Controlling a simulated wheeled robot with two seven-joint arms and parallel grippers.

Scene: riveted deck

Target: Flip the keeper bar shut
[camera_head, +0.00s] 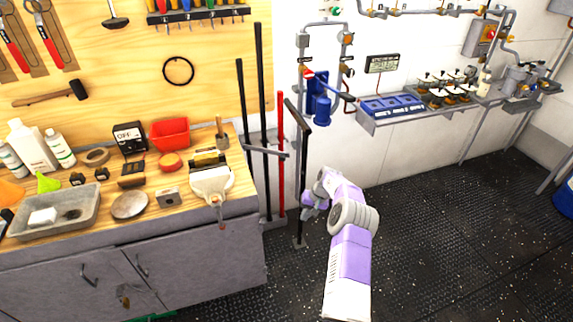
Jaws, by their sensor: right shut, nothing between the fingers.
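A tool rack stands against the wall right of the bench, with a pale grey crosspiece (265,151) across its upright black poles (263,90) and a red pole (281,140). Right of it, a dark sloping bar (294,112) tops a thin dark post (303,165). I cannot tell for certain which of these bars is the keeper bar. My right gripper (308,204) is shut and empty, low beside the dark post, below both bars. I cannot tell whether it touches the post. My purple forearm hides the floor behind it. My left gripper is out of view.
Blue valve fittings (319,106) and a wall shelf (420,109) are right of the rack. The dark floor (450,230) is open on the right.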

